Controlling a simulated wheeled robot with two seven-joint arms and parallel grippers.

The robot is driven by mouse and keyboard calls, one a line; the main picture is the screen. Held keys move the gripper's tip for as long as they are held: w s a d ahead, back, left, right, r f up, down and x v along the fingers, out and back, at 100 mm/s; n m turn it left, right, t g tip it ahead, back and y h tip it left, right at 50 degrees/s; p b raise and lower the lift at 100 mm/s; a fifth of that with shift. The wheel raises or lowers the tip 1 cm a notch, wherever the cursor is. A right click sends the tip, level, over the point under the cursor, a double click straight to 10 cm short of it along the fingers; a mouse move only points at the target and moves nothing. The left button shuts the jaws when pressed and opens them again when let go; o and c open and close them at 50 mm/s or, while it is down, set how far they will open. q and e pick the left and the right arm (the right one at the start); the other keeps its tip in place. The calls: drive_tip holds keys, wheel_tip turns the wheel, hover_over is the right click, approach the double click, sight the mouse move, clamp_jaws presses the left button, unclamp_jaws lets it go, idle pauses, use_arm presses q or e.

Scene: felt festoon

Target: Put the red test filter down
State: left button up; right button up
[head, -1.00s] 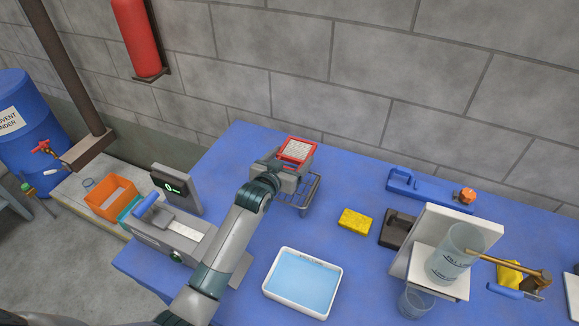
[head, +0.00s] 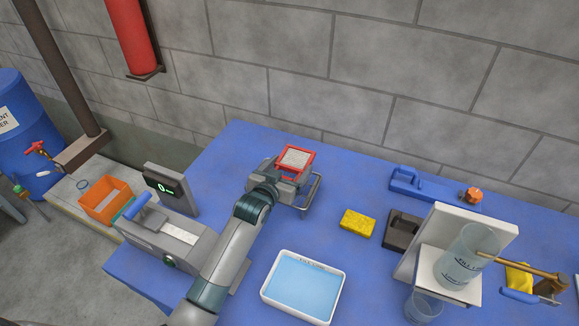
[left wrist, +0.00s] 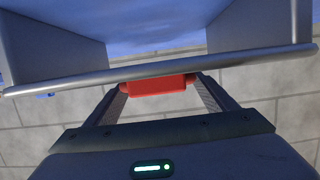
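The red test filter (head: 297,158) is a square red frame with a pale grey-white face, at the far part of the blue table in the head view. My left gripper (head: 291,173) is shut on its near edge; in the left wrist view the red edge (left wrist: 158,85) sits between the fingertips. A grey wire rack (head: 312,196) stands under and beside the gripper. In the left wrist view its metal bar (left wrist: 160,72) crosses in front of the fingers. I cannot tell whether the filter touches the rack. My right gripper is not in view.
A white tray of blue liquid (head: 303,318), a yellow sponge (head: 358,223) and a dark block (head: 402,230) are nearer and right. A grey device with a display (head: 172,188) stands left. A beaker (head: 468,258) is at right. Blue table (head: 350,180) is clear right of the rack.

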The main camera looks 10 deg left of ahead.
use_arm(q)
drive_tip(key=o, duration=0.4)
drive_tip(key=shift+r, duration=0.2)
drive_tip(key=shift+s+a, duration=0.1)
drive_tip(key=shift+s, duration=0.35)
drive_tip(key=b+v, duration=0.2)
drive_tip(key=v, duration=0.7)
drive_tip(key=shift+s+a+r, duration=0.1)
drive_tip(key=shift+s+r, duration=0.05)
drive_tip(key=shift+s, duration=0.2)
drive_tip(key=shift+s+a+r, duration=0.1)
drive_tip(key=shift+s+r, duration=0.15)
drive_tip(key=shift+s, duration=0.35)
drive_tip(key=shift+r, duration=0.1)
